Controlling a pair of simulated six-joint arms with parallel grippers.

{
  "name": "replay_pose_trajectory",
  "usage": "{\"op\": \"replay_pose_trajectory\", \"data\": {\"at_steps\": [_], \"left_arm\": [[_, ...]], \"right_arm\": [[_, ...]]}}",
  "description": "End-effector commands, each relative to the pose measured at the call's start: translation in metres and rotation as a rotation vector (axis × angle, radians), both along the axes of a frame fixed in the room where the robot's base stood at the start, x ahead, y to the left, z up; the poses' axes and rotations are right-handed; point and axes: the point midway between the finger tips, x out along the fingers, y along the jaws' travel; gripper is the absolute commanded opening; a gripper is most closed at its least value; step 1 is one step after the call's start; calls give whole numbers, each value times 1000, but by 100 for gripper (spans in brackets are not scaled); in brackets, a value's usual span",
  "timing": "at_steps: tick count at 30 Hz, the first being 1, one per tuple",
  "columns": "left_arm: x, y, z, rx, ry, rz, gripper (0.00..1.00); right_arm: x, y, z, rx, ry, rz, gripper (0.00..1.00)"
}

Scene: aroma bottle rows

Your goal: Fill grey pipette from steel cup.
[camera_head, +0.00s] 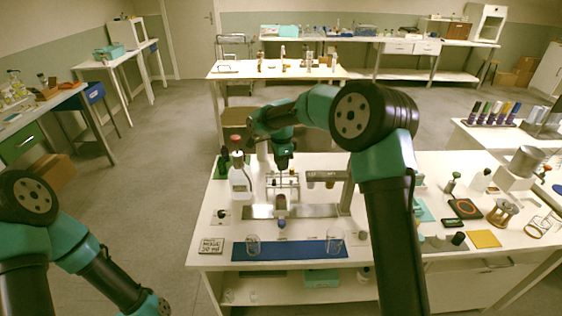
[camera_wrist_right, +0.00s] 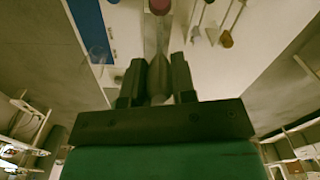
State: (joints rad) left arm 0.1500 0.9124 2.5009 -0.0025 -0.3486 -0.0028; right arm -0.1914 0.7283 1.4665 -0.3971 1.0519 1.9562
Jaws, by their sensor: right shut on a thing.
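My right gripper (camera_head: 283,158) is above the white bench, pointing down. In the right wrist view its fingers (camera_wrist_right: 158,82) are shut on the grey pipette (camera_wrist_right: 159,78), around its bulb. The thin pipette stem shows below the gripper in the head view (camera_head: 281,178). Below it, a small cup-like vessel with a reddish-brown look (camera_head: 281,200) stands by the metal plate; I take it as the steel cup. A reddish round surface (camera_wrist_right: 160,4) shows past the stem at the wrist view's top edge. I cannot tell whether the tip is inside. My left gripper is out of view.
A wire rack (camera_head: 283,180) stands close behind the cup. A white bottle with a red cap (camera_head: 239,182) is to the left.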

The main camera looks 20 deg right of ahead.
Motion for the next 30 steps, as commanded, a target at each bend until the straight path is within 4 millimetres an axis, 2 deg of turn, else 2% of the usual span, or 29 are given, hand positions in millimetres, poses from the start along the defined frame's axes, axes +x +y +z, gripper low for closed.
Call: {"op": "replay_pose_trajectory", "data": {"at_steps": [30], "left_arm": [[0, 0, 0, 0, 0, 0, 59]], "right_arm": [[0, 0, -55, 0, 1, 0, 19]]}}
